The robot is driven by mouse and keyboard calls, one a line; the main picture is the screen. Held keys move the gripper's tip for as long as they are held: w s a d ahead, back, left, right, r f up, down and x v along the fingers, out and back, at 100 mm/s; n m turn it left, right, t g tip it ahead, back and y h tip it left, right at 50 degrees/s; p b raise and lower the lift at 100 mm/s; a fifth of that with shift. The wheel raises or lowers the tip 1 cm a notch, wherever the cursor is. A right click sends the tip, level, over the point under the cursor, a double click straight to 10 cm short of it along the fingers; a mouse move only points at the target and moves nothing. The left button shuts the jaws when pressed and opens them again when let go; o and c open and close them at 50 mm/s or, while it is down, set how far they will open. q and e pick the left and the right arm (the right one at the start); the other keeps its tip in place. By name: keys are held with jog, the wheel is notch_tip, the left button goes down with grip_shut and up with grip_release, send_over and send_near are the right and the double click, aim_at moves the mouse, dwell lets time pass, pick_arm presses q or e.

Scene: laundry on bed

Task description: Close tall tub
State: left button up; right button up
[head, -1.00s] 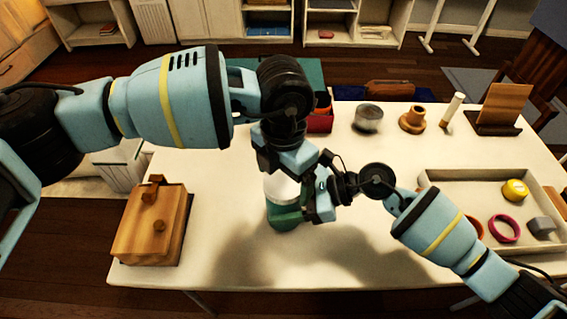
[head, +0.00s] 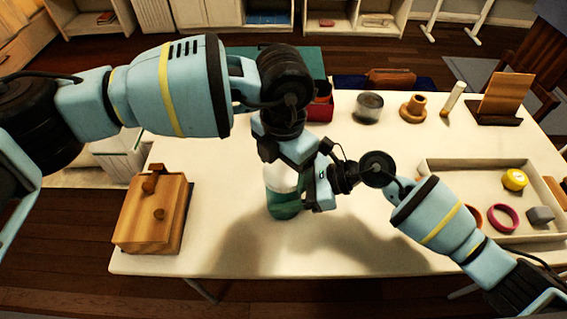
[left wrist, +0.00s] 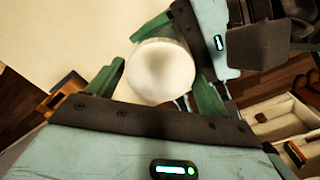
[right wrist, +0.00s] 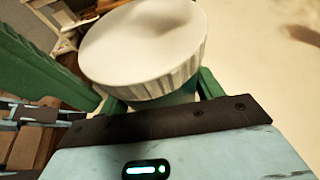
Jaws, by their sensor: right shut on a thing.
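The tall tub (head: 284,207) stands on the table, its body green and its white lid (left wrist: 162,72) on top. In the right wrist view the ribbed lid (right wrist: 145,45) sits over the tub's neck; whether it is fully seated I cannot tell. My right gripper (right wrist: 160,98) is shut on the tub's body just below the lid, from the right side. My left gripper (left wrist: 158,75) is above the tub, its green fingers apart on either side of the lid. A small gap shows beside the left finger. In the head view my left arm partly hides the lid.
A wooden box (head: 152,215) stands at the table's left. A tray (head: 470,165) with a yellow roll, a pink ring and a grey block lies at the right. A glass jar (head: 368,107) and wooden items stand along the back. The table's front middle is clear.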

pick_arm(q)
jog(key=o, duration=0.3)
jog(key=shift+r, duration=0.1)
notch_tip(320, 180, up, 12)
jog(key=shift+f, duration=0.1)
dwell(0.4)
pick_arm(e)
jog(key=o, duration=2)
jog(key=shift+c, duration=0.2)
jog(key=shift+d, duration=0.1)
pick_arm(q)
jog(key=shift+f+b, duration=0.45)
jog(key=shift+f, duration=0.3)
pick_arm(e)
jog(key=v, duration=0.7)
jog(key=shift+d, duration=0.3)
jog(key=shift+r, duration=0.15)
